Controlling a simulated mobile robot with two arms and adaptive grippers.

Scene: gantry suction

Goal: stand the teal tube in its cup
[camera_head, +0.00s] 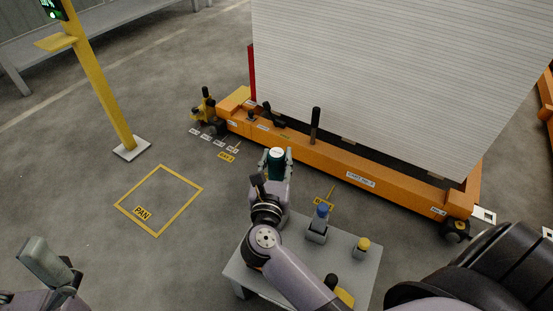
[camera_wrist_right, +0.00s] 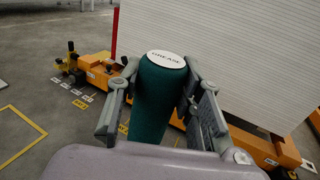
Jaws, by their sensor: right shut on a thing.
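The teal tube (camera_head: 277,166) has a white cap and is held upright in my right gripper (camera_head: 276,158). In the right wrist view the tube (camera_wrist_right: 152,105) stands between the two grey fingers, and its white top reads "GREASE". My right gripper (camera_wrist_right: 158,95) is shut on it, at the far side of the small grey table (camera_head: 240,268). I cannot make out an empty cup for the tube; my right arm covers part of the table. My left gripper (camera_head: 48,268) is at the lower left, only partly in view, away from the table.
A blue-topped item (camera_head: 321,212) and a yellow-topped item (camera_head: 363,244) stand in grey holders on the table. Beyond is an orange cart (camera_head: 360,180) carrying a big white stack (camera_head: 400,80). A yellow post (camera_head: 100,90) and floor marking "PAN" (camera_head: 142,213) are at left, with clear floor around.

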